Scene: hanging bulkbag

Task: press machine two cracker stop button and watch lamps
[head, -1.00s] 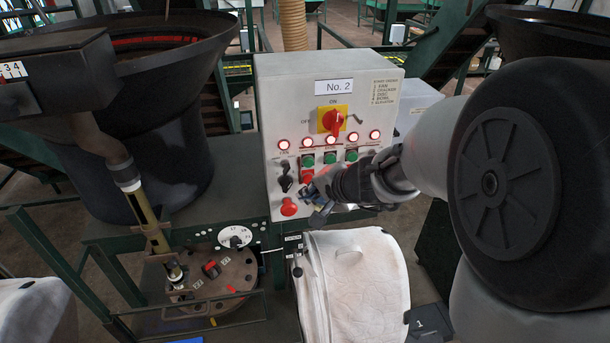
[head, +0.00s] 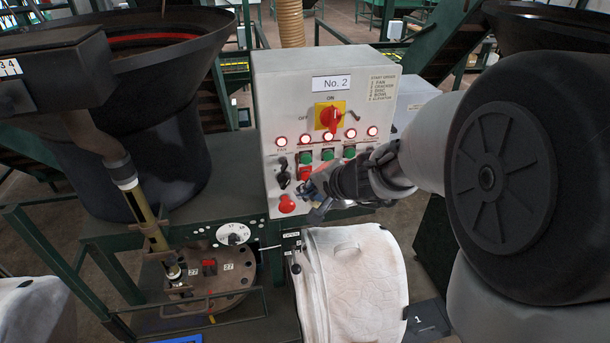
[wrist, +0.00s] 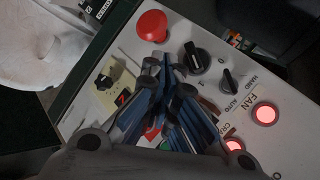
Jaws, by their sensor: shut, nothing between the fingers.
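The grey No. 2 control box (head: 268,95) stands mid-picture. A row of red lamps (head: 328,138) crosses its front and looks lit. Under the second lamp are a green button (head: 306,158) and the red cracker stop button (head: 304,174). My gripper (head: 315,197) is shut and empty close to the panel, just below and right of that red button. In the wrist view, its blue fingers (wrist: 165,80) are together over the panel and hide most of the button area; contact cannot be told. The fan lamp (wrist: 265,113) and the lamp beside it (wrist: 234,146) glow red.
A red mushroom button (head: 287,205) sits below-left of my gripper, also in the wrist view (wrist: 153,25). Black selector knobs (wrist: 197,58) are near the fingers. A red rotary switch (head: 330,118) is above the lamps. A white bag (head: 355,280) hangs below.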

